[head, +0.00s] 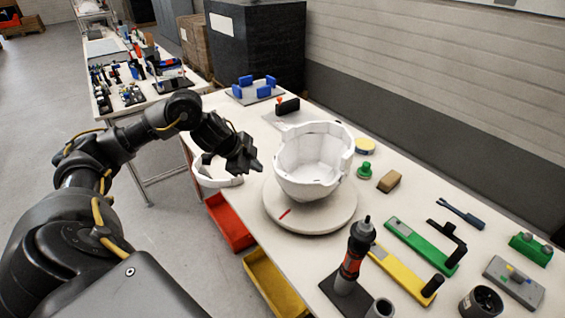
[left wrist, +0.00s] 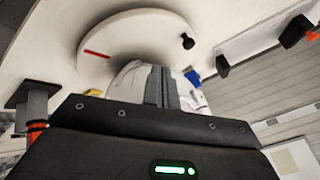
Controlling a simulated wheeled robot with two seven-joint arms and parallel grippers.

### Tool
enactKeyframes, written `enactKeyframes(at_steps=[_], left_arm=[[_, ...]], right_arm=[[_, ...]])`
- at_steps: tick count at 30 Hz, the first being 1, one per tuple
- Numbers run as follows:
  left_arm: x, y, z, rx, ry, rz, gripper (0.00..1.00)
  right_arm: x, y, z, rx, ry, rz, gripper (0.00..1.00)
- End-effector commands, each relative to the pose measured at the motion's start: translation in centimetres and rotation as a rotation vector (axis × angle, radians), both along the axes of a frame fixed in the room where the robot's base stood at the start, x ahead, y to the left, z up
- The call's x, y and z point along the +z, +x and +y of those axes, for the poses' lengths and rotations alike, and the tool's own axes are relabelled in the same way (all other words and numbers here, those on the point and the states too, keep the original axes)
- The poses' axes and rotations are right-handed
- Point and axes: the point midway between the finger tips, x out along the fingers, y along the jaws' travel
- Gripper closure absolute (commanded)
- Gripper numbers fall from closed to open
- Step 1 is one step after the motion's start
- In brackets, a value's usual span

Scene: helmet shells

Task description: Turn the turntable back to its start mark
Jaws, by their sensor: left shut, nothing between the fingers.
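The turntable (head: 325,219) is a round pale disc on the table with a red mark (head: 285,214) on its front-left part. An open white helmet shell (head: 311,160) stands on it. My left gripper (head: 257,168) is shut and empty, just left of the shell; I cannot tell whether it touches it. In the left wrist view, the shut fingers (left wrist: 161,86) overlap the shell (left wrist: 125,82). The turntable (left wrist: 135,30), its red mark (left wrist: 97,54) and a black knob (left wrist: 188,41) near the disc's edge also show there. My right gripper is not in view.
A white ring-shaped part (head: 213,176) lies left of the turntable. A black-and-red tool (head: 352,258) stands upright in front. Green (head: 420,244) and yellow (head: 403,274) fixtures lie to the right. Red (head: 229,222) and yellow (head: 272,285) bins sit below the table's left edge.

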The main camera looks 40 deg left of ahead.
Motion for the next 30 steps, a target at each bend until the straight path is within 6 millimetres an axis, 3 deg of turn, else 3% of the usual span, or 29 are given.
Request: enactKeyframes(at_steps=[3, 10, 24, 30], left_arm=[[0.6, -0.4, 1.0, 0.016, 0.004, 0.018, 1.00], [-0.2, 0.3, 0.7, 0.014, 0.002, 0.019, 1.00], [-7.8, 5.0, -0.7, 0.017, 0.001, 0.020, 1.00], [-8.0, 7.5, 0.4, 0.018, 0.003, 0.017, 1.00]], right_arm=[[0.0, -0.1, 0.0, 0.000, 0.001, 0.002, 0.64], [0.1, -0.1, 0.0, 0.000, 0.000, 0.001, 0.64], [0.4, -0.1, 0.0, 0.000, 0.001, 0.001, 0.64], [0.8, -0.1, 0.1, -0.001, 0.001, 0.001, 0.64]])
